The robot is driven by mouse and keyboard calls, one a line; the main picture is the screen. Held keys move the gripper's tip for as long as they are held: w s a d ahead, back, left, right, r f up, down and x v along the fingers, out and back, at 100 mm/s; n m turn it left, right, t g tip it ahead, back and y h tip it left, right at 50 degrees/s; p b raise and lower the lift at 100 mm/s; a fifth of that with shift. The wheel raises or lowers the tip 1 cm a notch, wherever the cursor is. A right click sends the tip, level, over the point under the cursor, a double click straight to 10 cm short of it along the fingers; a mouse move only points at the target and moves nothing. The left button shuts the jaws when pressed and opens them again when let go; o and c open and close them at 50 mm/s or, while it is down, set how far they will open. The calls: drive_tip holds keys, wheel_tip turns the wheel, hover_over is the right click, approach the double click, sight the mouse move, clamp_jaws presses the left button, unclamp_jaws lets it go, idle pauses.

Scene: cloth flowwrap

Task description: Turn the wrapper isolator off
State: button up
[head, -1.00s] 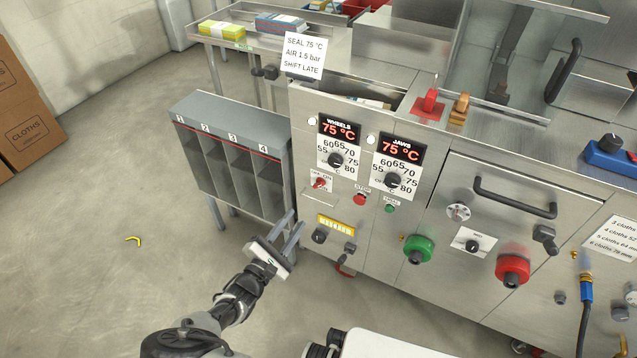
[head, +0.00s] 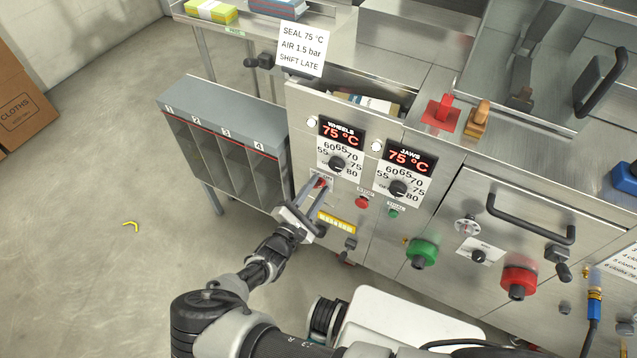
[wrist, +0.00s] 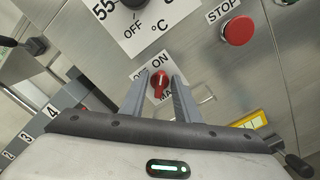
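The isolator is a small red rotary knob on a white OFF/ON label, low on the left of the steel control panel. In the wrist view the red knob (wrist: 158,84) sits between the tips of my gripper (wrist: 158,82). The fingers are apart, one on each side, with a gap visible around the knob. In the head view my gripper (head: 316,186) reaches up to the panel from below, and its fingers partly cover the red knob (head: 320,182) and its label. I cannot tell whether either finger touches the knob.
The WHEELS dial (head: 337,163) is just above, and the JAWS dial (head: 398,187) to its right. A red STOP button (head: 362,202) and a small green button (head: 393,213) are close on the right. A grey numbered rack (head: 218,103) stands left of the panel.

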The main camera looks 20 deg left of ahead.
clamp_jaws()
drive_tip(key=shift+n, duration=0.4)
drive_tip(key=n+b, duration=0.1)
drive_tip(key=n, duration=0.1)
drive_tip(key=shift+n, duration=0.4)
drive_tip(key=n+b, duration=0.1)
drive_tip(key=n, duration=0.2)
drive_tip(key=shift+a+n, duration=0.15)
drive_tip(key=shift+n, duration=0.15)
drive_tip(key=n+b, duration=0.1)
drive_tip(key=n, duration=0.4)
drive_tip(key=shift+a+b, duration=0.15)
drive_tip(key=shift+b, duration=0.25)
drive_tip(key=n+b, duration=0.1)
drive_tip(key=n, duration=0.4)
drive_tip(key=shift+w+a+n, duration=0.1)
drive_tip(key=shift+n, duration=0.3)
